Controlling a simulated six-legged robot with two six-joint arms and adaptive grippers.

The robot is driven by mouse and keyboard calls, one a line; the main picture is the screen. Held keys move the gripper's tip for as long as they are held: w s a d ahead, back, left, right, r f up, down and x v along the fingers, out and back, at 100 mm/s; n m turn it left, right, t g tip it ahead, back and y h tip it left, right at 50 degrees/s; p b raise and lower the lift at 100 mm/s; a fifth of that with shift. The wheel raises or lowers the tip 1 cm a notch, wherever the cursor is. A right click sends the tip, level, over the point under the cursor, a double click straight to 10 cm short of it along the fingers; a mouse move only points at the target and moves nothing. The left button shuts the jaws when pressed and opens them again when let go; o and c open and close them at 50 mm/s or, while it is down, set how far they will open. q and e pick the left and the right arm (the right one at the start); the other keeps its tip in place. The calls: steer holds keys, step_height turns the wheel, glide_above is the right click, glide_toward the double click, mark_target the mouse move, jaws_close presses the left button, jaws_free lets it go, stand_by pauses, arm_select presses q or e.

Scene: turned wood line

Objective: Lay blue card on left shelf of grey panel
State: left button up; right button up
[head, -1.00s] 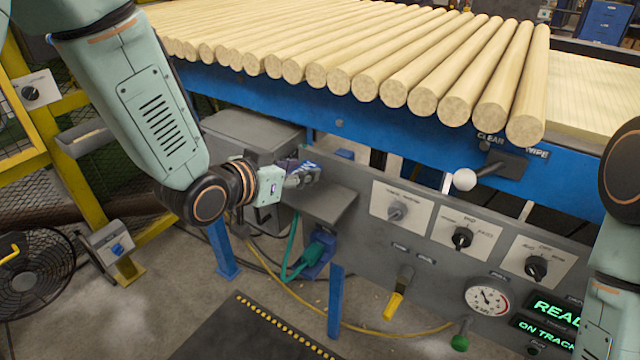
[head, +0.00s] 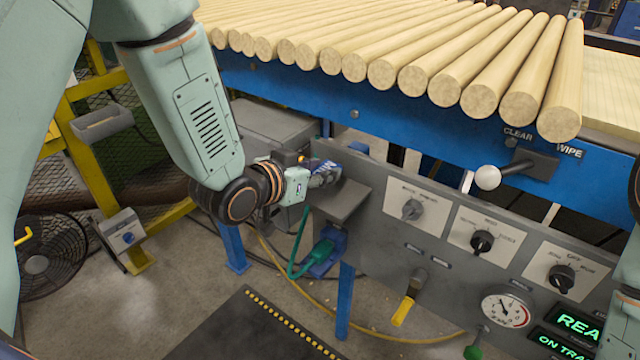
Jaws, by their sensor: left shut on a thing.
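The grey panel (head: 385,245) runs below the log table, with knobs and a gauge on its face. Its left shelf (head: 345,203) is a small grey ledge at the panel's left end. My left gripper (head: 328,178) is just above this shelf, shut on the blue card (head: 325,168). Only a small blue and white part of the card shows; the fingers hide the rest. I cannot tell whether the card touches the shelf. My right gripper is out of view; only part of my right arm shows at the right edge.
Wooden rods (head: 440,75) lie on a blue-framed table above the panel. A white-ball lever (head: 487,177) sticks out at its front. A green cable and blue plug (head: 325,258) sit below the shelf. A fan (head: 50,250) stands at left.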

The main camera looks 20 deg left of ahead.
arm_select(q)
step_height(320, 180, down, 3)
steer(key=shift+r+b, duration=0.1)
steer(key=shift+b, duration=0.3)
steer(key=shift+w, duration=0.3)
steer(key=shift+s, duration=0.3)
steer(key=o, duration=0.8)
steer(key=shift+w+f, duration=0.2)
steer(key=shift+o, duration=0.3)
steer(key=shift+s, duration=0.1)
steer(key=shift+r, duration=0.1)
